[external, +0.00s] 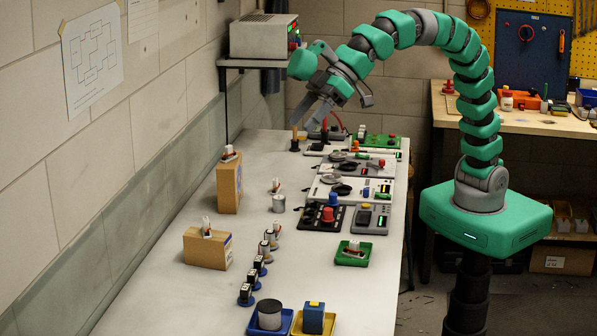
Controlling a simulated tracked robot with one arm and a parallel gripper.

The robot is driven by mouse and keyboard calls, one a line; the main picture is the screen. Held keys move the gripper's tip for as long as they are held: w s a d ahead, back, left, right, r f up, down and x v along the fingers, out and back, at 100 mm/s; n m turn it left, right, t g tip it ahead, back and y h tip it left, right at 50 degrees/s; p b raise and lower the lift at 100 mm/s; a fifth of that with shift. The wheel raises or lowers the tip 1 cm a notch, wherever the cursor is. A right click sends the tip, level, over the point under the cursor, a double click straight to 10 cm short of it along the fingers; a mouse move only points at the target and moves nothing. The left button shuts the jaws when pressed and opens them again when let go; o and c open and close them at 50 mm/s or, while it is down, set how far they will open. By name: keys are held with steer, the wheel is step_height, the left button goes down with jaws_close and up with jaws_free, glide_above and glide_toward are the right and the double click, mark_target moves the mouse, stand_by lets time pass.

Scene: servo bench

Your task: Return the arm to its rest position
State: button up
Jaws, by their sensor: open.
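My arm is green and segmented. It arches up from its green base and reaches left over the far part of the white bench (180,262). My gripper (312,116) points down and to the left above the bench's far end, its grey fingers apart. I see nothing held between them. A brown-handled upright object (294,138) stands on the bench just below the fingertips; whether it touches them I cannot tell.
Control panels with knobs (345,190) line the bench's right side. Cardboard boxes (207,248) stand at left, with a row of small servos (262,262) mid-bench. Blue (256,326) and yellow trays sit in front. A grey power unit (264,38) is on a wall shelf behind my gripper.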

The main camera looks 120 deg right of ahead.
steer(key=s+d+r+n+t, duration=0.1)
steer(key=s+d+r+t, duration=0.15)
steer(key=s+r, duration=0.95)
steer(key=s+d+r+n+t, duration=0.1)
steer(key=s+r+t, duration=0.3)
steer(key=s+r, duration=0.7)
steer(key=w+a+f+m+g, duration=0.25)
steer(key=w+f+g, duration=0.25)
steer(key=w+f, duration=1.4)
steer(key=w+a+f+g, duration=0.1)
steer(key=w+f, duration=0.3)
steer(key=f, duration=0.4)
steer(key=w+a+f+g, duration=0.2)
steer(key=w+f, duration=0.1)
steer(key=f, duration=0.5)
steer(key=w+a+f+m+g, duration=0.1)
steer(key=w+f, duration=0.3)
steer(key=f, duration=0.5)
steer(key=shift+w+a+g+h, duration=0.3)
steer(key=shift+a+g, duration=0.2)
steer(key=shift+g, duration=0.15)
steer(key=shift+o, duration=0.4)
